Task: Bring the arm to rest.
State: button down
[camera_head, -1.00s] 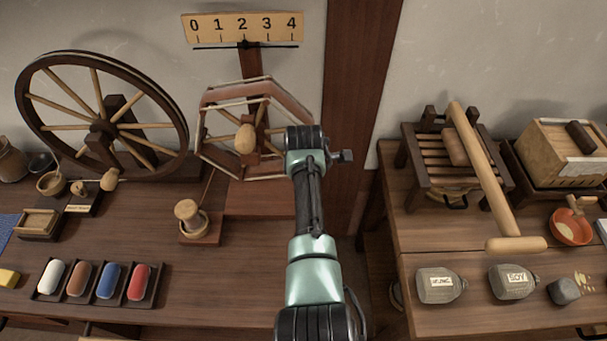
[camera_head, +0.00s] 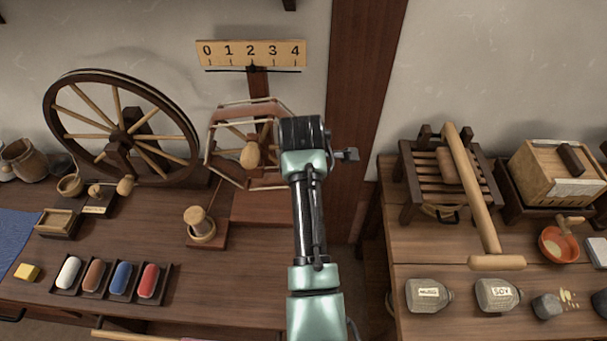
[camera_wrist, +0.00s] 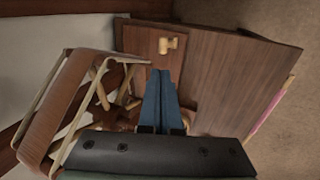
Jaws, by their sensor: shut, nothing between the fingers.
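My arm (camera_head: 311,220) reaches up the middle of the head view, in front of the gap between the two benches. In that view the gripper's fingers are hidden behind the wrist. In the wrist view my gripper (camera_wrist: 161,76) shows two blue fingers lying together, shut and empty. It is above the left bench, with the reel (camera_wrist: 62,95) to its left.
The left bench (camera_head: 215,282) carries the wheel (camera_head: 122,140), the reel (camera_head: 220,155) and a rack of coloured rolls (camera_head: 122,280).

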jog(key=shift+s+r, duration=0.2)
jog(key=shift+r, duration=0.25)
jog(key=shift+r, duration=0.1)
